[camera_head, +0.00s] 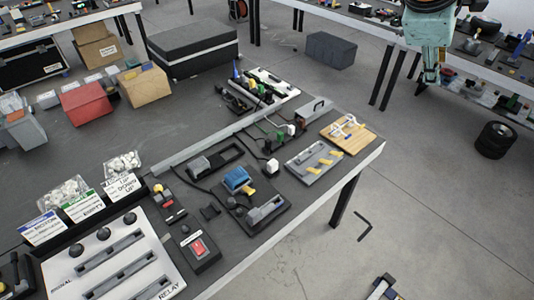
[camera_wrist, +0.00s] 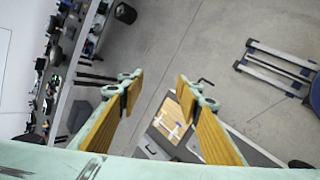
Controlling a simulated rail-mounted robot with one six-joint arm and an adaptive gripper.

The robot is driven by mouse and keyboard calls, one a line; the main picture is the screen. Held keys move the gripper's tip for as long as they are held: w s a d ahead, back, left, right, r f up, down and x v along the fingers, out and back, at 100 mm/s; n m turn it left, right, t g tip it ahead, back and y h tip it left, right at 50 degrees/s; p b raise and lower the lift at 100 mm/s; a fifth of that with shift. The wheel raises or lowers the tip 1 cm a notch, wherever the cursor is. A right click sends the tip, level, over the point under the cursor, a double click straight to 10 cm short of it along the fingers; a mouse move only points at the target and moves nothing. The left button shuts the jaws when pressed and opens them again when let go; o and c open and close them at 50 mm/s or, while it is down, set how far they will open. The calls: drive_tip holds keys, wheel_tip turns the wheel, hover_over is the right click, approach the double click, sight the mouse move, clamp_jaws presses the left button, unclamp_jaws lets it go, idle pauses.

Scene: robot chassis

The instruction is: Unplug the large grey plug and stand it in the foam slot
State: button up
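A grey plug-like block (camera_head: 198,167) sits at the left end of a black frame with an opening (camera_head: 226,154) on the near workbench. A dark cable runs beside it. Another grey bar-shaped part (camera_head: 264,210) lies on a dark base beside a blue connector (camera_head: 237,179). I cannot tell for certain which is the large grey plug, or whether the black frame is the foam slot. My gripper (camera_head: 431,78) hangs at the upper right, beyond the bench's right edge and far from these parts. In the wrist view my gripper (camera_wrist: 158,84) is open, with nothing between its yellow pads.
A red-switch box (camera_head: 198,247), a relay panel (camera_head: 115,262) and labelled bags (camera_head: 68,196) crowd the bench's left. A grey tray (camera_head: 314,160) and wooden board (camera_head: 348,134) lie at right; the board shows in the wrist view (camera_wrist: 172,122). Open floor (camera_head: 430,200) lies right.

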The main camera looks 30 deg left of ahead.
drive_tip(key=s+a+f+n+p, duration=0.1)
drive_tip(key=s+a+f+n, duration=0.15)
drive_tip(key=a+f, duration=0.45)
drive_tip(key=s+a+f+n, duration=0.1)
drive_tip(key=s+a+f, duration=0.3)
drive_tip(key=a, duration=0.5)
drive_tip(key=n+t+h+p, duration=0.1)
drive_tip(key=n+t+p, duration=0.45)
drive_tip(key=n, duration=0.55)
approach(249, 216)
drive_tip(key=s, duration=0.2)
drive_tip(key=shift+w+a+r+b, duration=0.15)
drive_tip(key=shift+a+r+b, duration=0.2)
drive_tip(key=shift+b, duration=0.1)
drive_tip(key=shift+w+d, duration=0.1)
drive_tip(key=shift+x, duration=4.2)
drive_tip(key=shift+w+f, duration=0.1)
drive_tip(key=shift+b+x, duration=0.45)
drive_tip(key=shift+x, duration=2.05)
